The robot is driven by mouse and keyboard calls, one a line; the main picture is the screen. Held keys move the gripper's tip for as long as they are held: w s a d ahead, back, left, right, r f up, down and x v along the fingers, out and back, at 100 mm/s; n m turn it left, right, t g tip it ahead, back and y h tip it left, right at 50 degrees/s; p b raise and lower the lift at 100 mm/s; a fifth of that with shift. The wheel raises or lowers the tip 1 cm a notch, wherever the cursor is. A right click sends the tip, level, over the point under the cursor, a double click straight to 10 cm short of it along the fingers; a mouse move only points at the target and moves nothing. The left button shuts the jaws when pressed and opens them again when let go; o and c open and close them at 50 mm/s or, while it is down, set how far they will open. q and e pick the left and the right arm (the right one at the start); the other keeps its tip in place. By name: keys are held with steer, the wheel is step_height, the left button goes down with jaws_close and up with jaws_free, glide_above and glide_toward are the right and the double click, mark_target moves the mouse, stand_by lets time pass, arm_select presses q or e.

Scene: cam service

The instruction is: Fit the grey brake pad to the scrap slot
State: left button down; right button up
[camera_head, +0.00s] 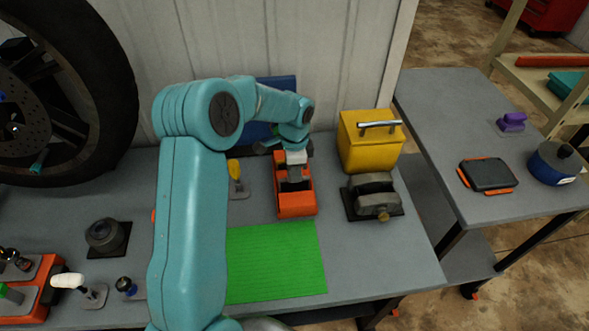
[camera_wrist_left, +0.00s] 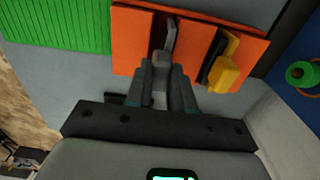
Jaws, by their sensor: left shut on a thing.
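An orange tray (camera_head: 296,205) with dark slots stands at the back middle of the bench, and it also shows in the left wrist view (camera_wrist_left: 132,45). My left gripper (camera_head: 295,160) is over it, fingers pointing down. In the left wrist view my left gripper (camera_wrist_left: 163,75) is shut on the grey brake pad (camera_wrist_left: 169,38). The pad lines up with the left dark slot; I cannot tell how deep it sits. A yellow block (camera_wrist_left: 224,75) with a dark plate is at the other slot. No labels are readable. My right gripper is not in view.
A yellow box (camera_head: 368,152) and a dark grey vise (camera_head: 372,195) stand right of the tray. A clear green mat (camera_head: 275,262) lies in front. A yellow-handled item (camera_head: 235,172) stands left of the tray. A wall closes off the back.

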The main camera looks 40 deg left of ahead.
arm_select(q)
steer(key=shift+f+b, duration=0.55)
steer(key=shift+f, duration=0.25)
steer(key=c, duration=0.9)
jaws_free()
steer(key=shift+r, duration=0.1)
steer(key=shift+r+p, duration=2.95)
steer(key=shift+r, duration=1)
